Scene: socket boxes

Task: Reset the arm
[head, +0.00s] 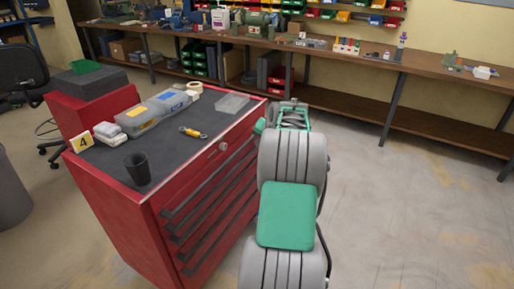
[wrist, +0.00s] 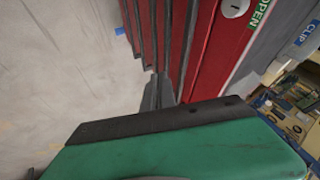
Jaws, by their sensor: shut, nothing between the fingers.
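My arm stands in front of the right side of the red tool cabinet (head: 215,205), with its grey and green links in the head view. My gripper (wrist: 158,92) shows in the wrist view as dark narrow fingers beyond a dark bar and green housing. The fingers look closed together, with nothing seen between them. Behind them are the cabinet's red side and dark drawer handles. In the head view the far end of the arm is beside the cabinet's right edge; the fingertips are hard to make out there.
A long workbench (head: 430,66) runs along the wall. The floor (head: 410,205) to the right is clear.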

